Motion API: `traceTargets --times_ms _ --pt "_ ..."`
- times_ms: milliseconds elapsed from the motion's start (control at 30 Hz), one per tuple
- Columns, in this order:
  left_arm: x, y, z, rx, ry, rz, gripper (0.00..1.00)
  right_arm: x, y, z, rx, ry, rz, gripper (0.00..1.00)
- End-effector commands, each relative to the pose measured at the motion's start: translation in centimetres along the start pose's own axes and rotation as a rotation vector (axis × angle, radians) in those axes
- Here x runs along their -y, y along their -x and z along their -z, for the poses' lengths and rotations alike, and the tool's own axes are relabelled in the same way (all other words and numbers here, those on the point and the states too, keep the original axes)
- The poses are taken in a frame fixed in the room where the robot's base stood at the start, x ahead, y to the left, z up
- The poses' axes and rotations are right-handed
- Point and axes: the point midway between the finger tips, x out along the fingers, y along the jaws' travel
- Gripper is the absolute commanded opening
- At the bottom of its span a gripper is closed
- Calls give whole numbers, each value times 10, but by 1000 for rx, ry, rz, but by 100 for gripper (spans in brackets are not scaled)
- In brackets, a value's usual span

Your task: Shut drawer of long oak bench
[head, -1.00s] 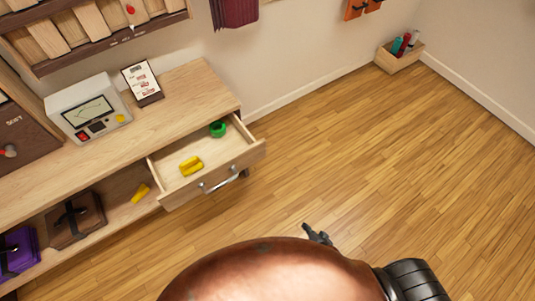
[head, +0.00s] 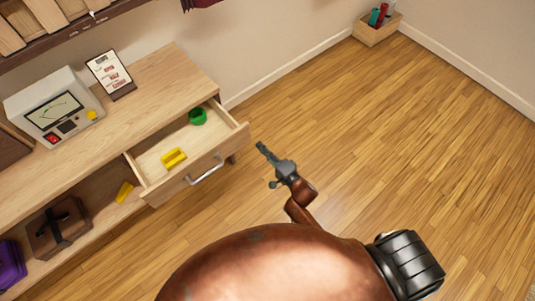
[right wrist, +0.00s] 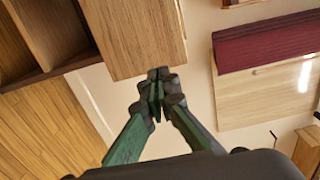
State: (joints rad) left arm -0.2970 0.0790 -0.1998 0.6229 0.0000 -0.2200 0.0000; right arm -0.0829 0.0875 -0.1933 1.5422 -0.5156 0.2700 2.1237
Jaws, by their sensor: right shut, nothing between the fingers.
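The long oak bench (head: 150,85) stands at the left in the head view. Its drawer (head: 168,188) is pulled open at the right end, with a metal bar handle (head: 204,171) on its front. A yellow block (head: 173,158) and a green ring-shaped thing (head: 197,116) lie in the drawer. My right gripper (head: 264,150) is shut and empty, to the right of the drawer front and apart from it. In the right wrist view its fingertips (right wrist: 157,90) meet below a wooden panel (right wrist: 135,35). My left gripper is not in view.
A meter box (head: 55,108) and a card on a stand (head: 110,72) are on the bench top. A yellow piece (head: 125,191) and a brown case (head: 58,228) are on the lower shelf. A wooden box (head: 377,28) stands by the wall. The floor (head: 400,140) at right is clear.

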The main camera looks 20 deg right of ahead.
Motion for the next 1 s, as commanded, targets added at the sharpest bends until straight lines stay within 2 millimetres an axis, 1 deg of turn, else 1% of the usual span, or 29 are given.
traceTargets --times_ms 33,200,300,400,567,867,1000 --pt "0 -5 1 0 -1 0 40 -2 -12 -1 1 -1 2 0" --pt "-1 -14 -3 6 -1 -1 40 -3 -42 0 0 0 0 0" --pt "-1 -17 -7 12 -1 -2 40 -3 -55 0 0 0 0 0" --pt "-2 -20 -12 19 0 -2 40 -2 -63 0 0 -2 -1 0" --pt "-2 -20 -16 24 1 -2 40 -1 -68 0 0 0 -1 0" --pt "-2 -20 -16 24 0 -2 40 0 -69 0 0 0 -1 0" --pt "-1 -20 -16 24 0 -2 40 0 -73 0 -1 -1 0 0"
